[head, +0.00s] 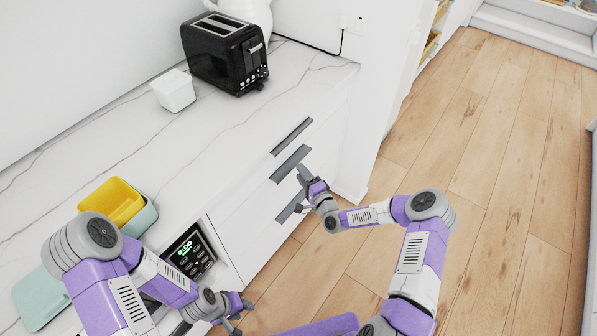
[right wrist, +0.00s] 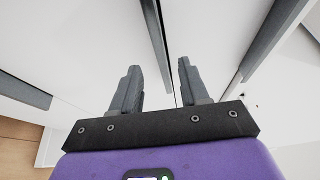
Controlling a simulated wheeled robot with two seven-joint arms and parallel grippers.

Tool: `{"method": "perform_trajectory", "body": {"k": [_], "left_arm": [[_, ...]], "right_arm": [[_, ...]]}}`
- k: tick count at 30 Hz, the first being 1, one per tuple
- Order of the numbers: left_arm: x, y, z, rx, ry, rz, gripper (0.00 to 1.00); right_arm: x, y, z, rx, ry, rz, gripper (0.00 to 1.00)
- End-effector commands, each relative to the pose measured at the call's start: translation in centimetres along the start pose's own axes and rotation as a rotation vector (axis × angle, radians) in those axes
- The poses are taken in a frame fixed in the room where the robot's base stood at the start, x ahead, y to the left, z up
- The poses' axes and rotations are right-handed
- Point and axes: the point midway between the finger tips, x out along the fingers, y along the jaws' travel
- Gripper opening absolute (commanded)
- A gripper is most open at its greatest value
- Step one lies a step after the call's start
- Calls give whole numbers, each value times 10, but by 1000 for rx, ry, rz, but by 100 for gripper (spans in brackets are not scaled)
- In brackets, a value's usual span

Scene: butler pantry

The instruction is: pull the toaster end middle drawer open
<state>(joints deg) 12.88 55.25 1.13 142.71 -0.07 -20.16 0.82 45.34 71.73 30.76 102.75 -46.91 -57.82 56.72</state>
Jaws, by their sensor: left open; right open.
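The toaster end is a white drawer front stack with three dark grey bar handles, below the black toaster (head: 225,52). The middle drawer's handle (head: 290,163) sits between the top handle (head: 291,136) and the bottom handle (head: 290,207). The drawers look shut. My right gripper (head: 303,172) is open at the middle handle. In the right wrist view the middle handle (right wrist: 157,40) runs into the gap between my open fingers (right wrist: 160,66); I cannot tell whether it touches them. My left gripper (head: 245,304) is open and empty near the oven panel.
A white cup (head: 174,91) and a yellow container (head: 112,203) stand on the marble counter (head: 150,140). A lit control panel (head: 190,250) is left of the drawers. The wooden floor (head: 480,180) to the right is clear.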

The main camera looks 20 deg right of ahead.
Motion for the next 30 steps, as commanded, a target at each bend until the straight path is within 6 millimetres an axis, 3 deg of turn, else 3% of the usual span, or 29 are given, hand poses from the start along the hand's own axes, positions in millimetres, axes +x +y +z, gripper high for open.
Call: {"method": "perform_trajectory", "body": {"k": [6, 16, 25, 30], "left_arm": [[6, -2, 0, 0, 0, 0, 43], [6, -2, 0, 0, 0, 0, 43], [6, -2, 0, 0, 0, 0, 43], [6, -2, 0, 0, 0, 0, 43]], "right_arm": [[24, 1, 1, 0, -1, 2, 45], [28, 0, 0, 0, -1, 3, 45], [28, 1, 1, -1, -1, 3, 0], [28, 1, 1, -1, -1, 3, 0]]}}
